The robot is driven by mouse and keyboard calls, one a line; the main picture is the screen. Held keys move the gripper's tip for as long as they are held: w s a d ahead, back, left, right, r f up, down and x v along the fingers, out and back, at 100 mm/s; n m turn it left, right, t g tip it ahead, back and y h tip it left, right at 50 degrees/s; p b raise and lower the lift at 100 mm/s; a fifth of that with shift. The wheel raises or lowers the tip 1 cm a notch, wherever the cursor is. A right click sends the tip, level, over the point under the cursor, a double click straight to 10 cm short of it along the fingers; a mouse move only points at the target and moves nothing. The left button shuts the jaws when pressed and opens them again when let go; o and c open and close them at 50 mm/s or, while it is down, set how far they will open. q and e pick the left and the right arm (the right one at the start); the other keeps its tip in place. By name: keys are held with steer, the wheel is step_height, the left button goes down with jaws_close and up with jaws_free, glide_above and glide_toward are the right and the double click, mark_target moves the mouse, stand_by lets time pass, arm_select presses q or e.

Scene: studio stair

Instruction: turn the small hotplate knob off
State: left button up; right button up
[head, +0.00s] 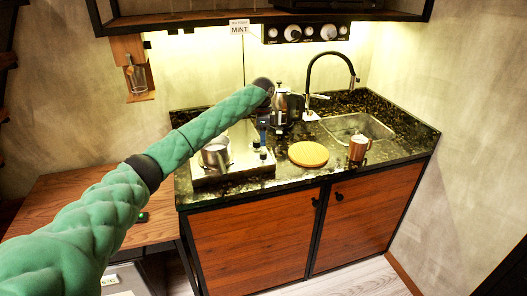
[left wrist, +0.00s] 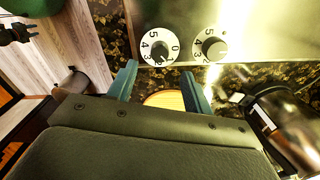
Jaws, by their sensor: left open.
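The steel hotplate (head: 232,178) sits on the left of the dark speckled counter, with a metal pot (head: 215,154) on it. In the left wrist view its panel (left wrist: 185,12) carries two numbered dials, one with a dark knob (left wrist: 158,48) and one with a grey knob (left wrist: 211,48). I cannot tell which knob serves the small plate. My left gripper (head: 263,150) points down over the hotplate's right front part. In the wrist view its open fingers (left wrist: 159,70) are empty, at the near side of the dark knob. Contact is not visible. My right gripper is not in view.
A round wooden board (head: 308,154) lies right of the hotplate. A copper-coloured mug (head: 358,148), tap (head: 312,97) and sink (head: 375,128) are farther right.

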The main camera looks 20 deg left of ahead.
mark_target(263, 153)
arm_select(q)
steer(key=shift+a+f+p, duration=0.1)
steer(key=shift+f+p, duration=1.2)
steer(key=shift+f, duration=2.35)
arm_select(e)
step_height(263, 153, down, 6)
steer(key=s+d, duration=0.2)
steer(key=shift+r, duration=0.2)
arm_select(q)
steer(key=shift+c, duration=0.4)
steer(key=c, duration=0.9)
arm_select(e)
steer(key=shift+s+d, duration=0.1)
steer(key=shift+d, duration=0.05)
arm_select(q)
steer(key=shift+r, duration=0.1)
